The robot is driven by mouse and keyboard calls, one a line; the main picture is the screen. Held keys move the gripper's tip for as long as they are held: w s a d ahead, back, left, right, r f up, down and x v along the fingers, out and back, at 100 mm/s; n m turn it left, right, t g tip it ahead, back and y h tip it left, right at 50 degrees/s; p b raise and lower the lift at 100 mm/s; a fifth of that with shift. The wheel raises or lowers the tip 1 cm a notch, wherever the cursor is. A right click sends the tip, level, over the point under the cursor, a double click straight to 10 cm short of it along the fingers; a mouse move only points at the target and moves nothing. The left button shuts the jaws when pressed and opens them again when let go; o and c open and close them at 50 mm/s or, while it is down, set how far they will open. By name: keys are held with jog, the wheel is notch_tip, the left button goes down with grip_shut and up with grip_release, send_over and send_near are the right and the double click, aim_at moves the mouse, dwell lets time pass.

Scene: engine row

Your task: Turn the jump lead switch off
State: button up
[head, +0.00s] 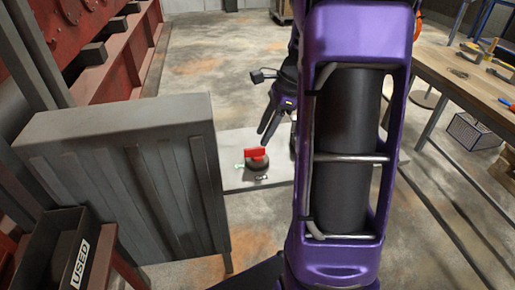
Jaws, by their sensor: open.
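The jump lead switch (257,162) has a dark round base and a red handle, and stands on a light grey panel (238,182) in the middle of the head view. Small metal studs show beside its base. My gripper (272,132) is just above and to the right of the red handle, with its dark fingers pointing down towards it. It looks open and apart from the handle. My purple arm hides part of the gripper and the right part of the panel.
A grey ribbed metal cabinet (125,185) stands close on the left. A bin marked USED (55,255) is at the lower left. Red machinery (90,50) lines the left side. A wooden workbench (470,75) with tools is on the right. Open floor lies behind.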

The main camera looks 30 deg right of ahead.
aim_at(256, 147)
jog(key=x, duration=0.5)
jog(key=shift+f+b, duration=0.1)
jog(key=shift+b, duration=0.3)
grip_shut()
